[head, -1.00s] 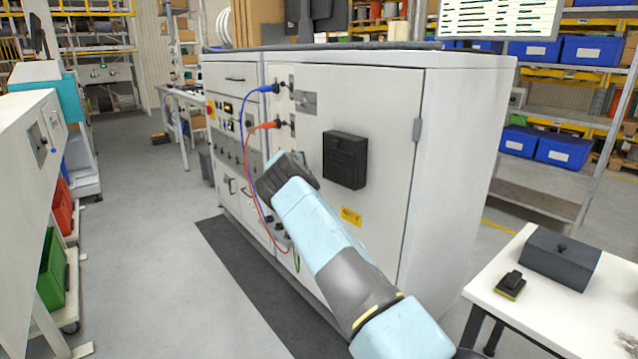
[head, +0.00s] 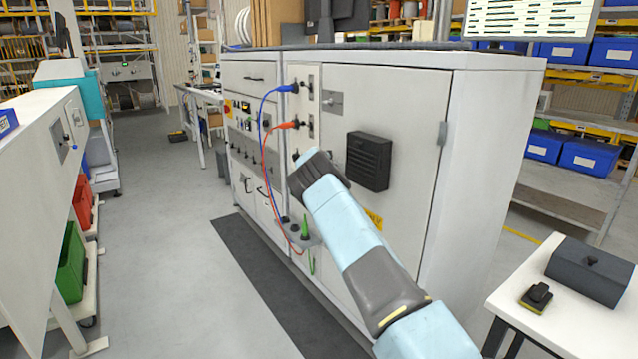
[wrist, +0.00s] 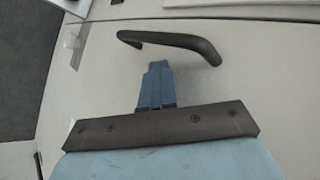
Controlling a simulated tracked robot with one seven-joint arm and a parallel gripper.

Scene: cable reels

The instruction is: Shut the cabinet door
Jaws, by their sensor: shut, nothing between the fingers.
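The grey-white cabinet (head: 490,170) stands in the middle of the head view. Its large door (head: 400,100) has a latch plate at upper left, a black vented box (head: 368,161) and a hinge at the right edge. It looks flush or nearly so; I cannot tell if a small gap remains. My arm crosses in front of its lower part, hiding part of a yellow label. In the wrist view my gripper (wrist: 157,70) is shut and empty, just below a dark bar handle (wrist: 175,43) on a pale panel. Contact is unclear.
Blue and red cables (head: 264,150) hang from sockets left of the door. A white table (head: 540,310) with a dark box (head: 592,268) stands at lower right. A white bench (head: 40,170) lines the left side.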

